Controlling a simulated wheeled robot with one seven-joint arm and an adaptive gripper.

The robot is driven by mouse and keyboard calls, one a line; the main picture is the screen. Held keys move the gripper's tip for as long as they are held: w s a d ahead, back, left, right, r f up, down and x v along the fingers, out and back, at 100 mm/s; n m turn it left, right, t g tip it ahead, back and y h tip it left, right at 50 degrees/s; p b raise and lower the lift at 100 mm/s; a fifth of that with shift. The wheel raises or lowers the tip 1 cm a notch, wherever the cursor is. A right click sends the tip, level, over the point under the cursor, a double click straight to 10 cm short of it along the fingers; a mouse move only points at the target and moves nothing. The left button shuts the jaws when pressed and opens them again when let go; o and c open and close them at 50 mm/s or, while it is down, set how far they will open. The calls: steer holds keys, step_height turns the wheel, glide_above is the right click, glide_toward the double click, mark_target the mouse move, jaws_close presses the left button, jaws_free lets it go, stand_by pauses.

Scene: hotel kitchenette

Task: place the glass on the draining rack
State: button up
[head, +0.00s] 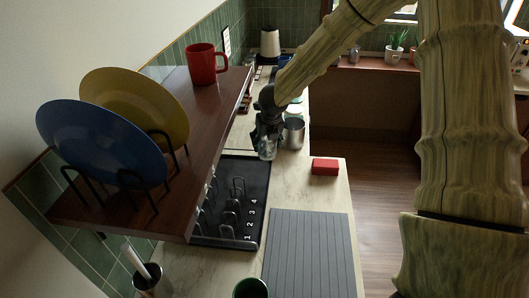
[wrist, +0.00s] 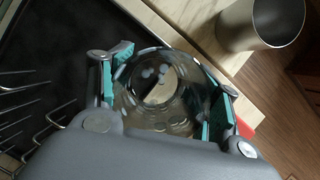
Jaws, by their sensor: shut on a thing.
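The clear glass (head: 267,150) is held in my gripper (head: 268,134), near the far right corner of the draining rack. In the wrist view I look into the round glass (wrist: 158,88) between the teal pads of my gripper (wrist: 168,92), which press on its sides. The draining rack (head: 256,170) is a black tray with upright wire prongs and the numbers 1 to 4 on its right side. It also shows at the left of the wrist view (wrist: 70,45). The shelf hides its left part. I cannot tell how high the glass is above the surface.
A metal cup (head: 294,134) stands close right of the glass. A red block (head: 325,167) and a grey ribbed mat (head: 308,255) lie right of the rack. A wooden shelf (head: 205,125) with plates and a red mug (head: 203,65) overhangs the left. A green cup (head: 250,289) is in front.

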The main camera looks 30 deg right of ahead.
mark_target(260, 153)
steer(key=w+a+p, duration=0.1)
steer(key=w+a, duration=0.1)
steer(key=a, duration=0.2)
steer(key=f, duration=0.2)
steer(key=d+f, duration=0.1)
steer(key=f, duration=0.1)
steer(key=d+f, duration=0.1)
steer(key=f, duration=0.1)
steer(key=shift+s+d+f, duration=0.1)
steer(key=shift+w+a+f+p, duration=0.3)
steer(key=shift+a+f+p, duration=0.1)
steer(key=shift+a, duration=0.2)
steer(key=shift+s+a+r, duration=0.1)
steer(key=shift+a+r, duration=0.1)
steer(key=shift+a, duration=0.15)
steer(key=shift+s+d+f, duration=0.1)
steer(key=shift+d+f, duration=0.25)
steer(key=shift+d, duration=0.05)
steer(key=o, duration=1.7)
steer(key=shift+d+f, duration=0.1)
steer(key=shift+d, duration=0.15)
steer(key=shift+a+r, duration=0.25)
steer(key=shift+a, duration=0.2)
steer(key=shift+d+r, duration=0.2)
steer(key=shift+d, duration=0.05)
steer(key=shift+s+r, duration=0.15)
steer(key=shift+r, duration=0.2)
steer(key=v, duration=1)
steer(key=shift+r+b, duration=0.4)
steer(key=shift+b, duration=0.05)
